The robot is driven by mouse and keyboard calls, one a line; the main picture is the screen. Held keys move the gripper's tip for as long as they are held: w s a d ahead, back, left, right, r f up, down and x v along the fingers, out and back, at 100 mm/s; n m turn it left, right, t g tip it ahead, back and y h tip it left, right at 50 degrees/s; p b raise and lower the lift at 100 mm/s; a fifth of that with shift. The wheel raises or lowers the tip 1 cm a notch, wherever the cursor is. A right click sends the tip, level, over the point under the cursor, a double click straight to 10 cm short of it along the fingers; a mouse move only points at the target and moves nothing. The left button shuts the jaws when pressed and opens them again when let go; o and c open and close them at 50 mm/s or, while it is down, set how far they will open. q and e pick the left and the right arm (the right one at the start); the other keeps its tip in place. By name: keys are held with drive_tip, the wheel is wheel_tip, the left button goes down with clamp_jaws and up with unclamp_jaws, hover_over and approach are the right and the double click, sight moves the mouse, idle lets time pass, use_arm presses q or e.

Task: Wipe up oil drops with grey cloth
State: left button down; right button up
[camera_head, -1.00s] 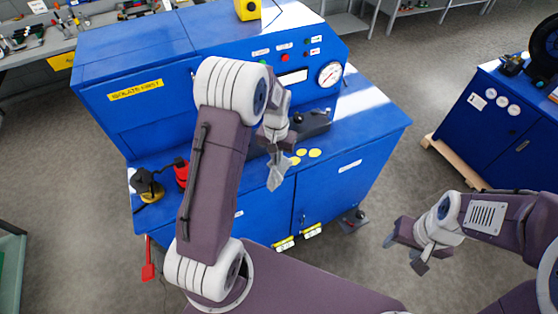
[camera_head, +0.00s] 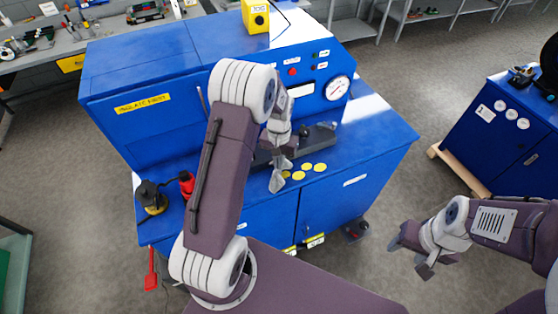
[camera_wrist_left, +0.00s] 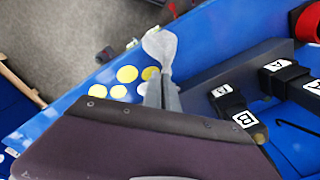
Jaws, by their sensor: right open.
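Several yellow oil drops (camera_head: 306,167) lie on the blue bench top (camera_head: 375,145) near its front edge; they show in the left wrist view (camera_wrist_left: 127,74) too. My left gripper (camera_head: 282,163) is shut on the grey cloth (camera_head: 277,183), which hangs from its fingertips just left of the drops. In the left wrist view the pale grey cloth (camera_wrist_left: 160,45) spreads beyond the fingers, beside the nearest drop. I cannot tell whether it touches the bench. My right gripper (camera_head: 412,255) is open and empty, low at the right over the floor.
A dark grey block (camera_head: 318,140) sits behind the drops, with black labelled parts (camera_wrist_left: 228,101) in the wrist view. The blue cabinet with a gauge (camera_head: 338,87) rises behind. A red bottle (camera_head: 187,184) and a black-and-yellow can (camera_head: 151,197) stand at the bench's left end.

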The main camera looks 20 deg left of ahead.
use_arm(q)
drive_tip(key=f+b, duration=0.2)
drive_tip(key=f, duration=0.2)
drive_tip(key=shift+s+d+f+b, duration=0.1)
drive_tip(key=shift+s+f+b, duration=0.1)
drive_tip(key=shift+s+b, duration=0.2)
drive_tip(key=shift+w+f, duration=0.15)
drive_tip(key=shift+f, duration=0.15)
drive_tip(key=shift+w, duration=0.15)
drive_tip(key=c, duration=0.6)
unclamp_jaws()
drive_tip(key=shift+s+r, duration=0.15)
drive_tip(key=shift+s, duration=0.05)
drive_tip(key=shift+w, duration=0.1)
